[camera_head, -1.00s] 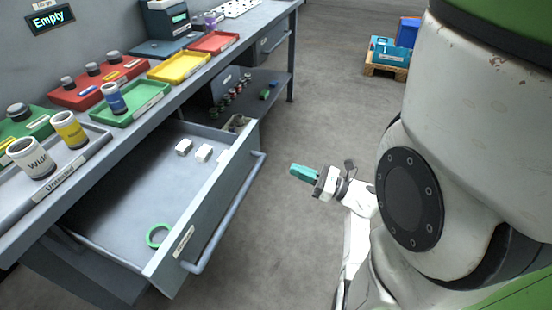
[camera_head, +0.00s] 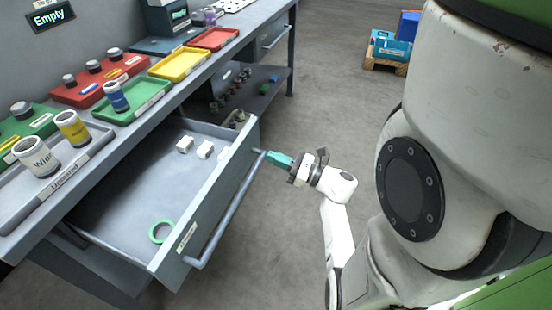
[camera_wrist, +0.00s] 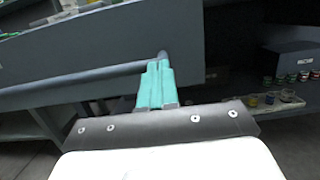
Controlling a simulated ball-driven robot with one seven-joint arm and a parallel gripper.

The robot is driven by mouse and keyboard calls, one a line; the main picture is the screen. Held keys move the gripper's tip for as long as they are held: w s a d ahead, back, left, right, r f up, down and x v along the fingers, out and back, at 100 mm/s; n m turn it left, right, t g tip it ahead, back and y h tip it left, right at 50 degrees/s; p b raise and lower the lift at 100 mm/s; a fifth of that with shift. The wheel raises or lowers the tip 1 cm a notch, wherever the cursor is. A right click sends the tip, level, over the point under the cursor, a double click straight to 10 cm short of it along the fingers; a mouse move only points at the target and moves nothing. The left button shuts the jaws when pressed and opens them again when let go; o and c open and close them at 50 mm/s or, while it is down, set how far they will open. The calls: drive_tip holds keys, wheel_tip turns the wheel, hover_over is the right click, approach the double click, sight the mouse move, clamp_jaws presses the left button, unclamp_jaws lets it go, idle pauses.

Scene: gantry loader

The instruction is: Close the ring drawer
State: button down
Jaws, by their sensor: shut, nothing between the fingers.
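The ring drawer (camera_head: 215,190) is a grey drawer pulled out from under the workbench. My gripper (camera_head: 270,156) has teal fingers, shut and empty, at the far end of the handle. In the wrist view the fingertips (camera_wrist: 159,62) overlap the end of the handle (camera_wrist: 100,75), close to the drawer front (camera_wrist: 100,50). I cannot tell whether they touch it.
The workbench (camera_head: 125,135) carries red, green and yellow trays, several labelled cups and a grey tray marked "Unsorted". A lower shelf (camera_head: 262,95) holds several small items. Blue boxes (camera_head: 390,48) stand on a pallet at the back.

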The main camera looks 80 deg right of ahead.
sight(200, 145)
drive_tip(key=f+b+x, duration=0.1)
drive_tip(key=b+x, duration=0.4)
drive_tip(key=x, duration=0.3)
drive_tip(key=f+b+x, duration=0.2)
drive_tip(key=b+x, duration=0.2)
drive_tip(key=x, duration=0.4)
drive_tip(key=w+f+b+x, duration=0.1)
drive_tip(key=f+b+x, duration=0.1)
drive_tip(key=b+x, duration=0.3)
drive_tip(key=shift+b+x, duration=0.3)
drive_tip(key=shift+x, duration=1.65)
drive_tip(key=shift+w+d+r, duration=0.1)
drive_tip(key=shift+w+d, duration=0.05)
drive_tip(key=shift+w, duration=0.4)
drive_tip(key=shift+w+r, duration=0.15)
drive_tip(key=shift+w, duration=0.05)
drive_tip(key=p+v, duration=0.1)
drive_tip(key=v, duration=1)
drive_tip(key=shift+s, duration=0.3)
